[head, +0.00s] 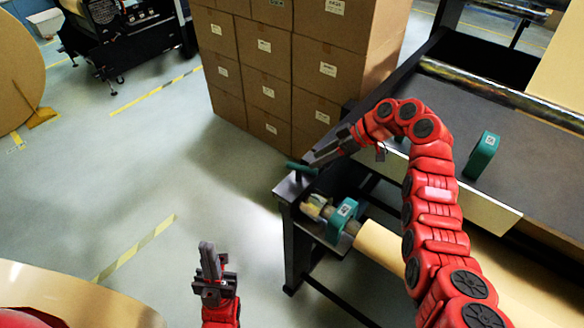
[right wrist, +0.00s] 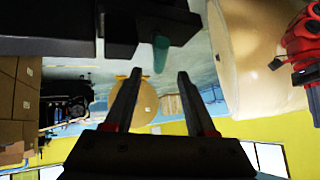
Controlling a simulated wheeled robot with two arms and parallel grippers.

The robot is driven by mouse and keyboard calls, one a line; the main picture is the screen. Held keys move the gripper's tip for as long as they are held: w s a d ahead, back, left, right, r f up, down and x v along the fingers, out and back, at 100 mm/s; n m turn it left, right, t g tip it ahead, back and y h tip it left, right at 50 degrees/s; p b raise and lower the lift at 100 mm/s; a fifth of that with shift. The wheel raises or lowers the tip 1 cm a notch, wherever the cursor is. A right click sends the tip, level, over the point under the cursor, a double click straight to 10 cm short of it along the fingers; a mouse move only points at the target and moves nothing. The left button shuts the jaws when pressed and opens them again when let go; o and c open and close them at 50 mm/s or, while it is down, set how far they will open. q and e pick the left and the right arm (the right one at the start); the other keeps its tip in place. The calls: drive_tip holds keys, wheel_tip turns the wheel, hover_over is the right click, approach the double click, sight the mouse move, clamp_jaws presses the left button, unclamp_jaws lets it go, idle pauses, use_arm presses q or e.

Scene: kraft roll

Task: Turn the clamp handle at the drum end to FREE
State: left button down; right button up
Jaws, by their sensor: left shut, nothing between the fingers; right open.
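The green clamp handle (head: 302,168) sticks out at the corner of the dark machine frame, above the drum end. In the right wrist view the handle (right wrist: 161,54) hangs from a dark block, ahead of the gap between my fingertips. My right gripper (head: 322,156) is open beside the handle, with its fingertips close to it; I cannot tell whether they touch. In the right wrist view my right gripper (right wrist: 156,78) has nothing between its fingers. My left gripper (head: 208,250) is shut and empty, low over the floor, well left of the frame. No FREE marking is readable.
A teal bracket (head: 342,221) holds the shaft end of the brown paper roll (head: 384,247). Another teal block (head: 483,156) stands on the dark machine bed (head: 500,120). Stacked cartons (head: 265,75) stand behind the handle. Open floor lies to the left.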

sight(296, 170)
drive_tip(key=p+x, duration=0.2)
drive_tip(key=x, duration=0.8)
drive_tip(key=shift+w+a+f+p, duration=0.1)
drive_tip(key=shift+a+f+p, duration=0.2)
drive_tip(key=shift+p, duration=0.1)
drive_tip(key=shift+c, duration=0.2)
clamp_jaws()
